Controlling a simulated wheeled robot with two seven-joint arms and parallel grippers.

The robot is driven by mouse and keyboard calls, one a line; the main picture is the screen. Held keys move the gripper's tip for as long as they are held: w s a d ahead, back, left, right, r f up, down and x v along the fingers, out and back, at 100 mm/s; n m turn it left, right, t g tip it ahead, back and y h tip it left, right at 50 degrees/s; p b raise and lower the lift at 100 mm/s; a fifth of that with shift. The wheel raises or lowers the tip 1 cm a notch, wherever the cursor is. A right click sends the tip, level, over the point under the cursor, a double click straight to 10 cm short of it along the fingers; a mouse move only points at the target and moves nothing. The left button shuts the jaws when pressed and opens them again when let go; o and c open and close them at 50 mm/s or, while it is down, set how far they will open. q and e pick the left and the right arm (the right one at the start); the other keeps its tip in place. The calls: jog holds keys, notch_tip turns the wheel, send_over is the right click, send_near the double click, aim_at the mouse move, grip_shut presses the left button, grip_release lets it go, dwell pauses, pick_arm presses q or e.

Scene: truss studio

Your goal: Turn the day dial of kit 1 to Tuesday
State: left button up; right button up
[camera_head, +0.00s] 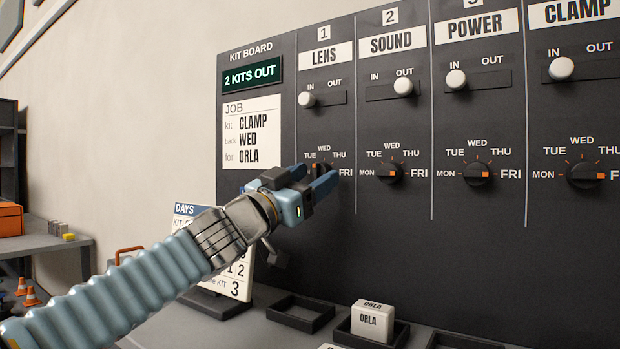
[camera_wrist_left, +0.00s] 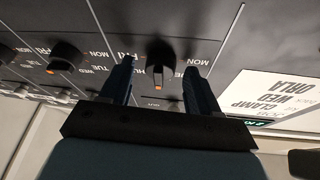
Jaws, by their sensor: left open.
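The day dial of kit 1, the LENS column, is mostly hidden behind my left gripper (camera_head: 322,184) in the head view. In the left wrist view this black dial (camera_wrist_left: 159,62) shows between the two fingers of my left gripper (camera_wrist_left: 160,70), with a gap on each side. The gripper is open and holds nothing. The wrist picture is upside down relative to the board. The dial's orange mark points down there, roughly toward the top of the dial, the WED side. The MON label and part of the scale are covered in the head view. My right gripper is out of view.
The dials of SOUND (camera_head: 389,173), POWER (camera_head: 478,174) and CLAMP (camera_head: 585,174) sit to the right on the dark kit board (camera_head: 400,250). Trays and a white ORLA block (camera_head: 371,321) lie on the ledge below.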

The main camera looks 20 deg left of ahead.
pick_arm(q)
jog(key=c, duration=1)
jog(key=shift+d+f+n+y+b, duration=0.15)
jog(key=shift+n+y+b, duration=0.25)
jog(key=shift+n+b, duration=0.45)
jog(key=n+y+b, duration=0.1)
jog(key=n+b, duration=0.1)
jog(key=b, duration=0.1)
jog(key=shift+n+t, duration=0.3)
jog(key=shift+n, duration=0.05)
jog(key=n+y+b, duration=0.1)
jog(key=n+b, duration=0.2)
jog(key=n+y+b, duration=0.2)
jog(key=b, duration=0.1)
jog(key=n+y+b, duration=0.2)
jog(key=n+b, duration=0.1)
jog(key=shift+s+d+n+b, duration=0.1)
jog(key=shift+d+n+b, duration=0.15)
jog(key=shift+n+b, duration=0.05)
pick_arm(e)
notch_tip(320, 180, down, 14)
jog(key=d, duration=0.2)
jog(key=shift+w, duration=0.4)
pick_arm(q)
jog(key=shift+r+y, duration=0.2)
jog(key=shift+y, duration=0.1)
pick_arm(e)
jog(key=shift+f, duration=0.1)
